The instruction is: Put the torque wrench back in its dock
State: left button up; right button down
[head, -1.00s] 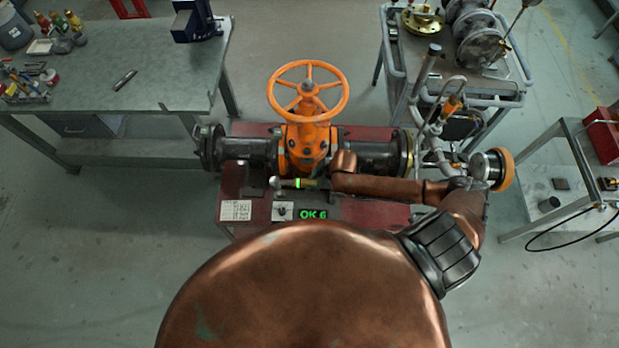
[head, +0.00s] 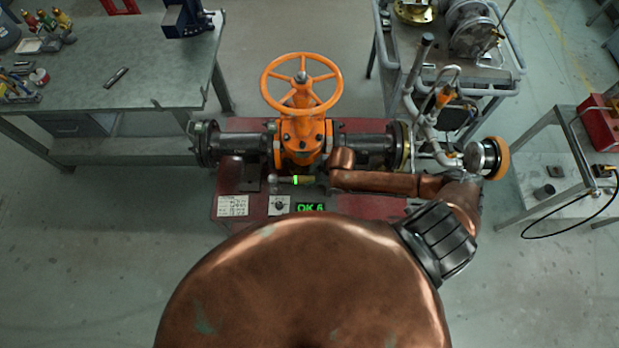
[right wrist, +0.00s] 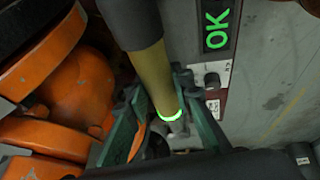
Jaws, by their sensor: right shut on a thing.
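The torque wrench (head: 306,181) lies roughly level in front of the orange valve body in the head view, with a lit green ring near its left part. In the right wrist view the wrench (right wrist: 150,75) has an olive-brown shaft, a dark upper end and the same green ring. My right gripper (right wrist: 157,88) is shut on it, with one greenish finger on each side of the shaft. In the head view my copper arm hides most of this gripper. I cannot make out the dock for certain. My left gripper is not in view.
The orange handwheel (head: 301,83) and dark pipe flanges stand close behind the wrench. A workbench (head: 110,85) is at the left. A cart (head: 505,82) and a side table (head: 535,168) are at the right.

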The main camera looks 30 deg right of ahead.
jog(key=shift+w+f+b, duration=0.1)
jog(key=shift+f+b, duration=1.1)
jog(key=shift+f, duration=1.35)
jog(key=c, duration=1.7)
grip_release()
jog(key=shift+o, duration=0.5)
jog(key=shift+s+f, duration=0.2)
jog(key=shift+r, duration=0.1)
jog(key=v, duration=1.2)
jog(key=shift+w, duration=0.15)
